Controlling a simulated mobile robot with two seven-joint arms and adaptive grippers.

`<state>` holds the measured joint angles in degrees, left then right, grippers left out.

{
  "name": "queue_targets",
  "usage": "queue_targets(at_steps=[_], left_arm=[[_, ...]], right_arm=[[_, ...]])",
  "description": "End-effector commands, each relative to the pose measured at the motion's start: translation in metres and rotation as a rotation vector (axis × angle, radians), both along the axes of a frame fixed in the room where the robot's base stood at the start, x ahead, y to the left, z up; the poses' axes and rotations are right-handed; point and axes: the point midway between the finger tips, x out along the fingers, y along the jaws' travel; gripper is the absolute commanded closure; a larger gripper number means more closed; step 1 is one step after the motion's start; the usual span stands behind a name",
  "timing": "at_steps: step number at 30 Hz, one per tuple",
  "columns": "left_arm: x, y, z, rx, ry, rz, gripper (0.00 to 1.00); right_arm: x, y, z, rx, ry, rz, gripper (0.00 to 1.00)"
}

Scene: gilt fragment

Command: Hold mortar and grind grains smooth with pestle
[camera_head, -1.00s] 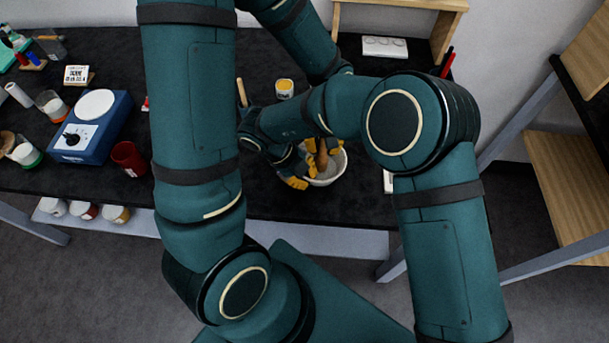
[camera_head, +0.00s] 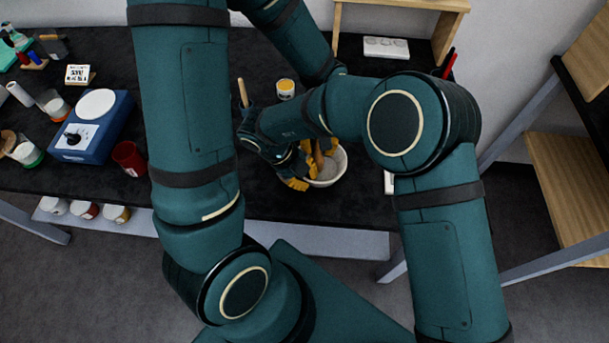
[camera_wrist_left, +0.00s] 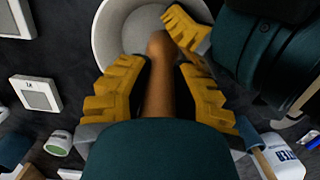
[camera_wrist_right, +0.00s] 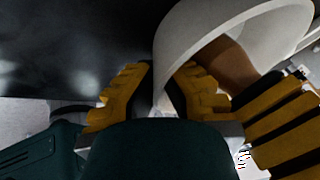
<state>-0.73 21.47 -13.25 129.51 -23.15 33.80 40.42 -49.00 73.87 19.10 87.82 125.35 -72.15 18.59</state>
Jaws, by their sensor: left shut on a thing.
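The white mortar (camera_head: 340,170) stands on the dark table; it also shows in the left wrist view (camera_wrist_left: 104,40) and right wrist view (camera_wrist_right: 187,40). My left gripper (camera_head: 322,150) is above it, shut on the brown pestle (camera_wrist_left: 160,85), whose lower end is inside the bowl. The pestle also shows in the right wrist view (camera_wrist_right: 228,62). My right gripper (camera_head: 297,183) is at the mortar's left front rim, one finger on each side of the wall, shut on it. A pale greyish patch lies in the bowl; single grains are too small to tell.
A blue device with a white round plate (camera_head: 97,104) and a red cup (camera_head: 128,157) stand to the left. A yellow-topped jar (camera_head: 286,89) is behind the mortar. A white box (camera_head: 386,47) lies at the back near a wooden shelf (camera_head: 447,35). The table's front edge is near.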

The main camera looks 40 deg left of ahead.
Motion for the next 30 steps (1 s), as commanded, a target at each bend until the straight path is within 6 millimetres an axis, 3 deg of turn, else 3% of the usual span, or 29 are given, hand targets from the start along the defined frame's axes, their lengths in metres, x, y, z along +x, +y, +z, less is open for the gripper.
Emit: queue_targets(at_steps=[11, 30], left_arm=[[-0.003, -0.017, -0.002, -0.004, 0.015, 0.001, 1.00], [0.011, 0.001, -0.003, -0.002, 0.008, 0.000, 1.00]], right_arm=[[0.004, 0.000, -0.001, 0.004, -0.006, 0.000, 1.00], [0.002, 0.000, 0.000, 0.003, -0.002, 0.001, 1.00]])
